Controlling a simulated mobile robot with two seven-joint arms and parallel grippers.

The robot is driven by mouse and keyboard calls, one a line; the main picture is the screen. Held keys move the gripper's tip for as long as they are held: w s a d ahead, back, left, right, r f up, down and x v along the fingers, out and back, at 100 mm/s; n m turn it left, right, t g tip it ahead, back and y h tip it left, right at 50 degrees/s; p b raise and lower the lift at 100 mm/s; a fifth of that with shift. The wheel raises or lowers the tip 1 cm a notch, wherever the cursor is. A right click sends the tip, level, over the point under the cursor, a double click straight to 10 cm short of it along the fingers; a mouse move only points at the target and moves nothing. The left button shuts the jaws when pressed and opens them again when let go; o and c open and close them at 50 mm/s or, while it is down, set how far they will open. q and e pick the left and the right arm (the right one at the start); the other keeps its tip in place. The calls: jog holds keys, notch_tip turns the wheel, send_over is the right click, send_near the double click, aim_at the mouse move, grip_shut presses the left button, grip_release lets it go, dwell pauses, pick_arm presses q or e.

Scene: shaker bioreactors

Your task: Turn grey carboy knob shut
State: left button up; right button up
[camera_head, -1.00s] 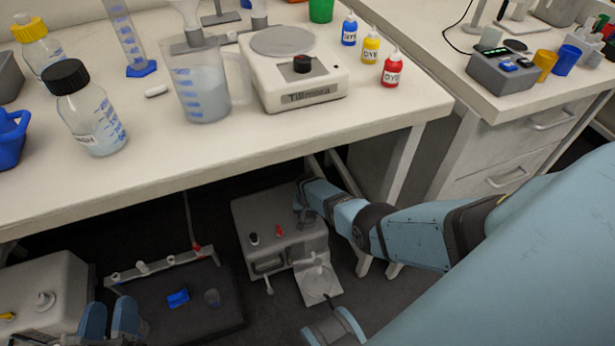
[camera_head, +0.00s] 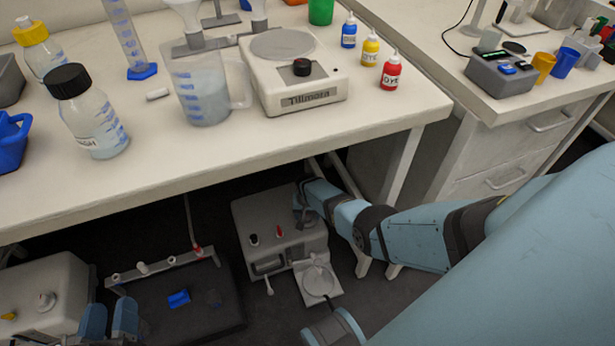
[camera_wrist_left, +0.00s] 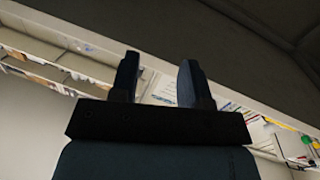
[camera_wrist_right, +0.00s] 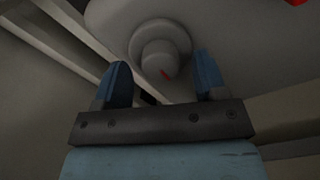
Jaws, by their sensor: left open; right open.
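The grey carboy (camera_head: 262,215) stands on the floor under the bench, with a black cap and a small red part on its top. My right gripper (camera_head: 302,208) is at its right side in the head view. In the right wrist view a round grey knob (camera_wrist_right: 158,52) with a red mark sits on the grey body, just beyond and between the fingertips of my open right gripper (camera_wrist_right: 165,85). Contact cannot be told. My left gripper (camera_head: 108,318) is open and empty at the lower left; it also shows in the left wrist view (camera_wrist_left: 157,80).
A dark tray (camera_head: 225,320) holds a blue piece (camera_head: 179,298). A pale container (camera_head: 45,285) stands left of it. The bench (camera_head: 330,125) above carries a bottle (camera_head: 90,115), a beaker (camera_head: 205,90) and a stirrer (camera_head: 310,95). A bench leg (camera_head: 405,160) stands beside my right arm.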

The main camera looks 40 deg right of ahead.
aim_at(307, 216)
notch_tip(307, 216, up, 5)
jog(key=p, duration=0.3)
pick_arm(q)
jog(key=s+a+f+g+y+p, duration=0.3)
jog(key=a+f+g+p, duration=0.1)
jog(key=f, duration=0.4)
jog(key=shift+a+g+y+p, duration=0.25)
jog(key=shift+g+y+p, duration=0.05)
pick_arm(e)
notch_tip(307, 216, up, 8)
pick_arm(q)
jog(key=shift+f, duration=0.1)
